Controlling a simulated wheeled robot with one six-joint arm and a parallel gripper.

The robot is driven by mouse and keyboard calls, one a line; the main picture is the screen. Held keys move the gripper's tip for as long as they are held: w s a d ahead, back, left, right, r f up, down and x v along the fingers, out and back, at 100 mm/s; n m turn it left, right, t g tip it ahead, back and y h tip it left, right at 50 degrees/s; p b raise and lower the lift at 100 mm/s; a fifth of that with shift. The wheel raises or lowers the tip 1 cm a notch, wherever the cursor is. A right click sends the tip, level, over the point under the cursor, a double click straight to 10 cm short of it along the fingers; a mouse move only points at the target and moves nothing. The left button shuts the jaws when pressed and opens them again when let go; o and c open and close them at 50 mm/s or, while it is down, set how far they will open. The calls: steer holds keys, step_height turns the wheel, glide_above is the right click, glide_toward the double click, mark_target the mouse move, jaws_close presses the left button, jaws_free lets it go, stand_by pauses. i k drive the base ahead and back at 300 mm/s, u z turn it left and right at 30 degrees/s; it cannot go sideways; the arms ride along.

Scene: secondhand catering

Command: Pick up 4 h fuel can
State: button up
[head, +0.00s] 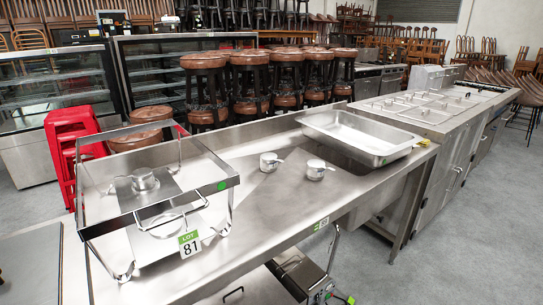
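Two small silver cans stand apart on the steel bench (240,215). The left can (269,161) and the right can (316,169) each have a small tab or handle at the side. A third small silver round piece (143,180) sits on the wire-framed chafing stand (105,220) at the left end of the bench. No lettering is readable on any of them, so I cannot tell which is the 4 h fuel can. My gripper is not clearly in view.
A large steel pan (362,137) rests at the right end of the bench. A lot 81 tag (189,243) hangs on the stand. The bench front between stand and pan is clear.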

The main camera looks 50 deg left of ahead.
mark_target(266, 166)
steer(key=u, duration=0.4)
steer(key=i, duration=1.3)
steer(key=u, duration=1.65)
steer(key=i, duration=1)
steer(key=u, duration=0.85)
